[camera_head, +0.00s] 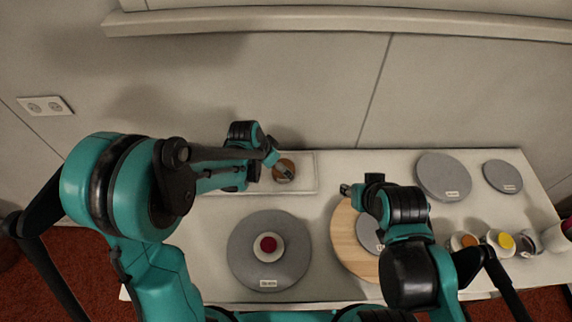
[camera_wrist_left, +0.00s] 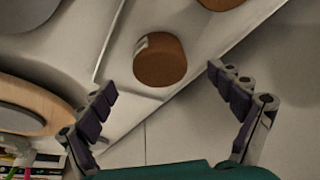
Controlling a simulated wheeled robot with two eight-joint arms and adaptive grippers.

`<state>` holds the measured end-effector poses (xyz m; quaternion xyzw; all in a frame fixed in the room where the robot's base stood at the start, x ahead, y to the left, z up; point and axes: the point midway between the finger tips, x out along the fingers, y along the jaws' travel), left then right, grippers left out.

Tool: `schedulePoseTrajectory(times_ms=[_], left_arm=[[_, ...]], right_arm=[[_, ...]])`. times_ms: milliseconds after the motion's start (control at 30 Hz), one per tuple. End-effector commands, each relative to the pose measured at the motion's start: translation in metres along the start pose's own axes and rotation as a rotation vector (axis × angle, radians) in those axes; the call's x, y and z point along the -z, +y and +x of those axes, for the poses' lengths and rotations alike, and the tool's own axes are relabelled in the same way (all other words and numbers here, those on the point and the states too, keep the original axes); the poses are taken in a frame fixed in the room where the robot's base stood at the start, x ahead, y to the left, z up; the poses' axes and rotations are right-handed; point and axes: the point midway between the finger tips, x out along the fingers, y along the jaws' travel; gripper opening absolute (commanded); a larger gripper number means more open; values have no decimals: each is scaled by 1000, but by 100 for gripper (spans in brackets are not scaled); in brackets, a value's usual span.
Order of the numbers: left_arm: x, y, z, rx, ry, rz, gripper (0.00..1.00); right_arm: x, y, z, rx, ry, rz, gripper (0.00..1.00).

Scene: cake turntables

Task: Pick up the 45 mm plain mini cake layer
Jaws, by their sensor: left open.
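A brown round cake layer (camera_head: 284,169) lies on the white tray (camera_head: 306,181) at the back of the table. In the left wrist view a brown cake layer (camera_wrist_left: 160,62) with a small pale label, too small to read, lies ahead of my left gripper (camera_wrist_left: 162,80), between the lines of its spread fingers and apart from them. A second brown layer (camera_wrist_left: 221,3) is cut off at the top edge. In the head view my left gripper (camera_head: 280,159) is over the tray and hides part of it. My right gripper (camera_head: 349,189) is beside the wooden board; its fingers are unclear.
A grey turntable (camera_head: 247,262) holds a white piece with a red top (camera_head: 268,244). A wooden board (camera_head: 346,245) carries a grey disc (camera_head: 368,234). Two grey discs (camera_head: 443,174) (camera_head: 502,176) lie at right. Small cups (camera_head: 500,242) stand at the right edge. The wall is behind the tray.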

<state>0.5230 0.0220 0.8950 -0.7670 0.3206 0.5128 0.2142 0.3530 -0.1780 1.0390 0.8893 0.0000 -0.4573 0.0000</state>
Motion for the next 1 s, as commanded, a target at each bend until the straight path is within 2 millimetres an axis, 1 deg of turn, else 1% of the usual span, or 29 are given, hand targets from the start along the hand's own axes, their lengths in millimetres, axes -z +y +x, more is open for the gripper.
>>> schedulePoseTrajectory(times_ms=[33, 167, 233, 433, 500, 700, 767, 800, 867, 900, 1000], left_arm=[[0, 0, 8, 0, 0, 0, 92], [1, 0, 19, 0, 0, 0, 92], [2, 1, 28, 0, 0, 1, 92], [5, 1, 58, 1, 1, -1, 92], [5, 1, 63, 1, 2, -2, 92], [5, 1, 62, 1, 2, -2, 92], [5, 1, 62, 1, 2, -2, 76], [5, 1, 62, 1, 2, -2, 66], [5, 1, 62, 1, 2, -2, 50], [5, 1, 62, 1, 2, -2, 39], [5, 1, 62, 1, 2, -2, 38]], right_arm=[[-3, 0, 4, 0, 0, 0, 40], [-5, 0, 7, 0, 0, 0, 40], [-8, 0, 11, 0, 0, 0, 40], [-16, 0, 22, 0, 0, 0, 40], [-16, 0, 23, 0, 0, 0, 40], [-16, 0, 22, 0, 0, 0, 40], [-15, 0, 22, 0, 0, 0, 40], [-15, 0, 22, 0, 0, 0, 40], [-16, 0, 22, 0, 0, 0, 40], [-16, 0, 22, 0, 0, 0, 40], [-16, 0, 22, 0, 0, 0, 40]])
